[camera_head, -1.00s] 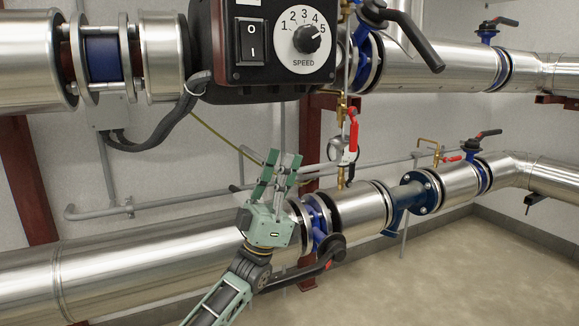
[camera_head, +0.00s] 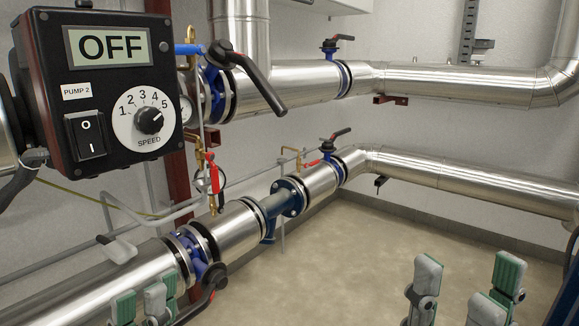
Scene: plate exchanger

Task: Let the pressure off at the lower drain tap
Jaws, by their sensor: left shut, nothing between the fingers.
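Two small brass taps with red levers show on the lower pipe (camera_head: 80,300); I cannot tell which one is the lower drain tap. The nearer tap (camera_head: 213,200) has its red lever (camera_head: 213,174) standing about upright. The further tap (camera_head: 300,160) has its red lever (camera_head: 314,162) lying nearly level. My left gripper (camera_head: 145,300) is shut and empty at the lower left, in front of the lower pipe and apart from both taps. My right gripper (camera_head: 465,290) is open at the lower right, in front of the floor, touching nothing.
The pump box (camera_head: 105,90) shows OFF, with its speed knob near 5. A black-handled valve (camera_head: 215,276) sits on the lower pipe near my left gripper. An upper pipe (camera_head: 270,88) carries more blue valves. The floor (camera_head: 350,260) at the middle right is clear.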

